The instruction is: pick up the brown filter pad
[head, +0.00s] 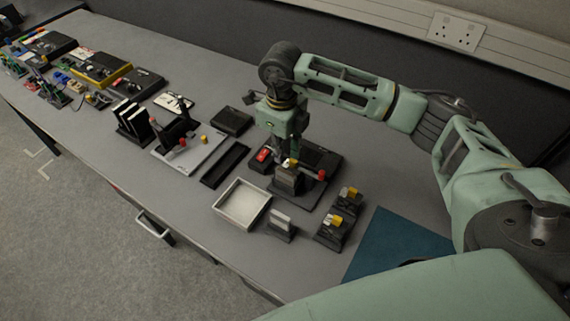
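I cannot pick out a brown filter pad for certain. My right gripper (287,150) points down over a dark fixture (287,183) with yellow and red parts, on a black base plate (322,163). The fingertips are dark against the dark fixture, so their opening and any contact are unclear. The gripper and wrist hide part of the plate. A pale flat piece (282,217) stands upright in a small black holder in front of the fixture. My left gripper is out of view.
A shallow white-rimmed tray (241,203) looks empty. Two black blocks with yellow tops (335,220) stand near a blue mat (395,240). A long black tray (225,165) and a grey board (190,150) lie left. Several items crowd the far left; the table's front strip is clear.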

